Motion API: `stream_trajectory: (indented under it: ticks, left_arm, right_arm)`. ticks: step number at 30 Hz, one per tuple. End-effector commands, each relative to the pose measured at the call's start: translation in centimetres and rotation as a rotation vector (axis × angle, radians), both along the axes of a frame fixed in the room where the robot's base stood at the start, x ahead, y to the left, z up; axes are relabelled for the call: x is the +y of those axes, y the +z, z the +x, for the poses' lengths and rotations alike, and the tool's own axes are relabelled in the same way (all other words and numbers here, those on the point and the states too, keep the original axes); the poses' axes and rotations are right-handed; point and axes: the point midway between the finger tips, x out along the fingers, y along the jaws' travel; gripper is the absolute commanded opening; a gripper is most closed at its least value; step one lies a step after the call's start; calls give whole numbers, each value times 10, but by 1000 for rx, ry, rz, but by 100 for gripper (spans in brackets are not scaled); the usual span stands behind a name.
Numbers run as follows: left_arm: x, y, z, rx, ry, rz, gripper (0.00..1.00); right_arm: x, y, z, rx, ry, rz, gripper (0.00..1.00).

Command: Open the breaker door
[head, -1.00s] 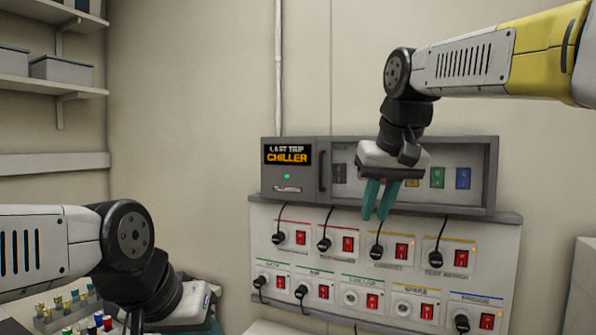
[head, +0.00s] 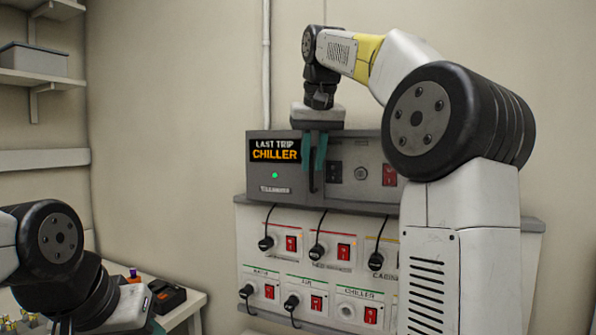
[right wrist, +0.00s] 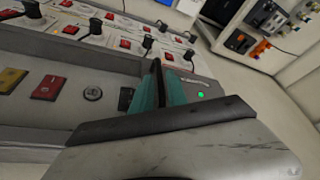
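The breaker door (head: 347,140) is a framed clear panel on the grey wall box, and it looks closed; my right arm hides its right part. Its dark upright handle (head: 312,183) is at its left edge. My right gripper (head: 315,152) points down at the handle, one teal finger on each side. In the right wrist view the handle (right wrist: 157,72) fills the narrow gap between the fingers (right wrist: 158,92), which look shut on it. My left gripper (head: 150,326) is low at the left, its fingers mostly cut off by the frame edge.
Left of the door a display (head: 275,150) reads LAST TRIP CHILLER above a green light. Below is a white socket panel (head: 330,270) with red switches and plugged cables. A bench (head: 185,305) with a dark device is at lower left, shelves (head: 35,85) above.

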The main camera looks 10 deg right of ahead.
Motion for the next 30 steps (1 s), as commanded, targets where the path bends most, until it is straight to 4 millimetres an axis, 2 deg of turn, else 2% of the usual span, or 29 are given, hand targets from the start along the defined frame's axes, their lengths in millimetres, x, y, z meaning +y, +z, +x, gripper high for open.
stream_trajectory:
  ticks: [6, 16, 19, 30]
  left_arm:
    - [0, 0, 0, 0, 0, 0, 36]
    - [0, 0, 0, 0, 0, 0, 36]
    - [0, 0, 0, 0, 0, 0, 36]
    - [0, 0, 0, 0, 0, 0, 36]
  right_arm:
    - [0, -23, 9, 0, -1, -1, 19]
    - [0, -27, 11, -2, -1, 0, 19]
    - [0, -27, 11, -2, -1, 0, 1]
    - [0, -26, 11, -2, 0, 0, 0]
